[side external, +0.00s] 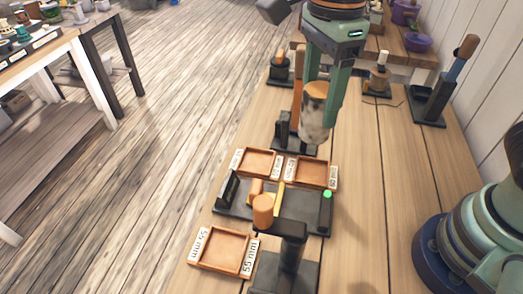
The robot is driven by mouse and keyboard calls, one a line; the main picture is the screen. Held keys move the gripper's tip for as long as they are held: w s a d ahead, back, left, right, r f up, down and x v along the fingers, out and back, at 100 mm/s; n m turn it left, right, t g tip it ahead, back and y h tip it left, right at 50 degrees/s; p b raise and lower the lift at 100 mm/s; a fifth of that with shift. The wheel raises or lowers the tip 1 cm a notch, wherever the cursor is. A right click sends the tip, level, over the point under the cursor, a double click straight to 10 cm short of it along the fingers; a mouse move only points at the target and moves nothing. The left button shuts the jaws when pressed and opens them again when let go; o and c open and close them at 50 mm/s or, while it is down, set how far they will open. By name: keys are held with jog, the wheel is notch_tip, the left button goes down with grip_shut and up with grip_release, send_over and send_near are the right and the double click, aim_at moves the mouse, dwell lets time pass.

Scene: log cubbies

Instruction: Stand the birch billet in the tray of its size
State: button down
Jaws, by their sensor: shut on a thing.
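My gripper (320,105), with green fingers, is shut on the birch billet (313,124). The billet has pale, dark-flecked bark and a brown cut end facing up; it hangs roughly upright, beyond the trays in the picture. Part of it is behind a finger. A square wooden tray (222,268) with "55 mm" labels lies at the front left. Two more trays lie side by side farther back, a left one (258,151) and a right one (311,161); their labels are too small to read surely. The trays' visible floors look empty.
A dark measuring fixture (305,205) with a green light stands between the front and back trays. An orange-brown cylinder (263,209) shows there, near a black stand (290,265). Several dark stands with wooden parts (430,103) line the bench's far end.

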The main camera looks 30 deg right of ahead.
jog(key=w+a, duration=0.2)
jog(key=w, duration=1.2)
send_over(257, 163)
jog(key=shift+m, duration=0.3)
notch_tip(257, 163, down, 21)
jog(key=shift+r, duration=0.15)
jog(key=shift+c, duration=0.7)
grip_release()
notch_tip(257, 163, up, 12)
